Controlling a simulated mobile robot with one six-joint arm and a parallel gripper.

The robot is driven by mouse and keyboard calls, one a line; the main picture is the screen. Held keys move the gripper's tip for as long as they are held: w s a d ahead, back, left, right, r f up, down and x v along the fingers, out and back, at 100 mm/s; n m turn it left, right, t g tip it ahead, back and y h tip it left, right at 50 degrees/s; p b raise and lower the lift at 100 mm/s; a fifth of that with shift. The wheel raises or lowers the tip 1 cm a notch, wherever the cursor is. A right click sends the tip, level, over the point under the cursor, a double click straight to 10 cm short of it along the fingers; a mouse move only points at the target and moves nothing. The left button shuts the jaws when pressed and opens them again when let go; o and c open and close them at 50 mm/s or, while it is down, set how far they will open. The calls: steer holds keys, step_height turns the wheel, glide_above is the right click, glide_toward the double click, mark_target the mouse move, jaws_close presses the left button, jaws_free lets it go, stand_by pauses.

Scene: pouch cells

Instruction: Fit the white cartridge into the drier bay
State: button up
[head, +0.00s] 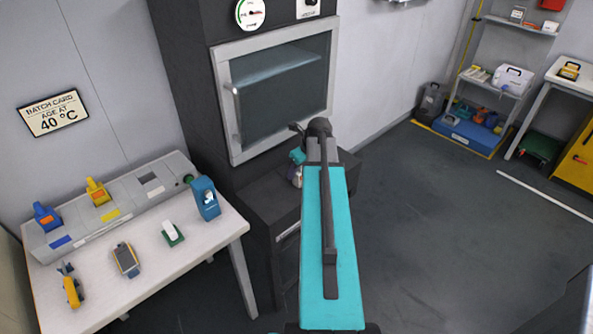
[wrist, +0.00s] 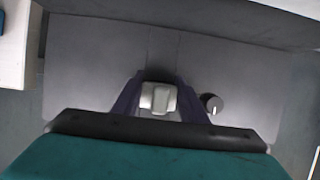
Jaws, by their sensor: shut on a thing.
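The white cartridge (wrist: 159,101) is a pale block between the dark fingers of my gripper (wrist: 157,90), which is shut on it. In the head view my teal arm hides much of the gripper; a small pale part shows to the left of the arm. The cartridge is over or in front of a dark grey surface; I cannot tell its height. On the left table, a long grey rack (head: 128,207) holds a blue cartridge (head: 47,216) and a yellow cartridge (head: 97,192). An empty dark square opening (head: 150,180) is at its right. I cannot tell for certain which opening is the drier bay.
On the white table (head: 120,295) are a yellow tool (head: 72,290), a handheld meter (head: 126,260), a white item on a green base (head: 172,232) and a blue box (head: 205,198). A dark cabinet with a glazed door (head: 280,92) stands behind.

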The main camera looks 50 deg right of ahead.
steer(key=o, duration=1.4)
steer(key=shift+r, duration=0.2)
steer(key=shift+r, duration=0.55)
steer(key=shift+b+v, duration=0.85)
steer(key=shift+v, duration=5.05)
